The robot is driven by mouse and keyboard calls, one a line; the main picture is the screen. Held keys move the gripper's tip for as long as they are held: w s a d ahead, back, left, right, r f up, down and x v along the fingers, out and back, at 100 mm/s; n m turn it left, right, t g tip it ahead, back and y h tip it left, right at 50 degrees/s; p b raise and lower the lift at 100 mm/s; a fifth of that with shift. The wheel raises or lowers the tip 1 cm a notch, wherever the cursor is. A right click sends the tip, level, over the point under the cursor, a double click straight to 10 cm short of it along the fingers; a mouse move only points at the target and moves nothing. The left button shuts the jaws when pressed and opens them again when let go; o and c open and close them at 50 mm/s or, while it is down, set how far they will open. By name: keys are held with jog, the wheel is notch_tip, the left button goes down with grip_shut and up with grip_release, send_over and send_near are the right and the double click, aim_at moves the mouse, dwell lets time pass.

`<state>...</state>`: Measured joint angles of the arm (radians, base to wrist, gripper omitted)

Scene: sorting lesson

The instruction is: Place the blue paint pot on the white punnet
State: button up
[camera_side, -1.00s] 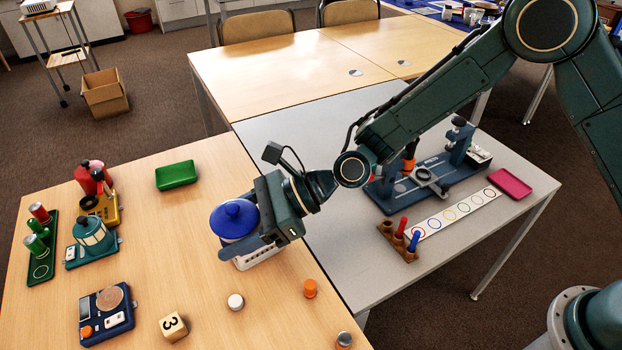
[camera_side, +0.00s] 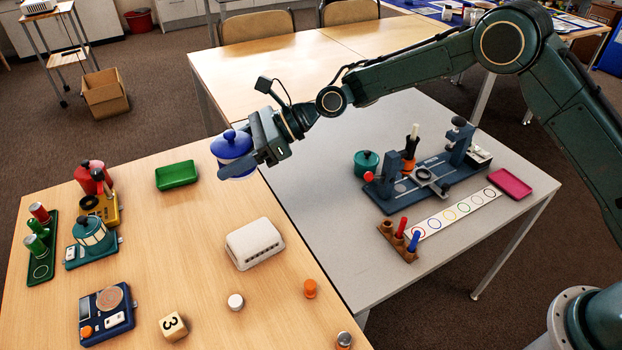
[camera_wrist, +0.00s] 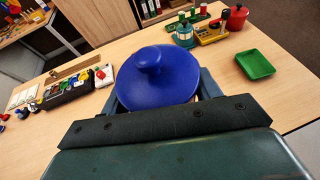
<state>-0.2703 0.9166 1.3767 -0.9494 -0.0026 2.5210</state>
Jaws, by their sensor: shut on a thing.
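The blue paint pot (camera_side: 232,143), with a knobbed blue lid and a pale body, is held up in the air, roughly upright. My gripper (camera_side: 240,166) is shut on its body. In the wrist view the pot's lid (camera_wrist: 150,82) fills the space between my fingers (camera_wrist: 160,98) and hides the lower body. The white punnet (camera_side: 255,243) sits on the wooden table, apart from the pot and nearer the camera. It looks bottom up, with a closed top and slotted side. I cannot make it out in the wrist view.
A green tray (camera_side: 177,175) lies left of the pot. Red, yellow and teal items crowd the table's left side. A blue fixture (camera_side: 430,180) stands on the grey table.

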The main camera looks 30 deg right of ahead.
send_over(249, 236)
notch_tip(249, 236, down, 16)
jog(key=shift+w+f, duration=0.1)
dwell(0.5)
jog(key=shift+f, duration=1.85)
jog(key=shift+f, duration=0.1)
jog(key=o, duration=1.2)
jog(key=shift+f, duration=0.1)
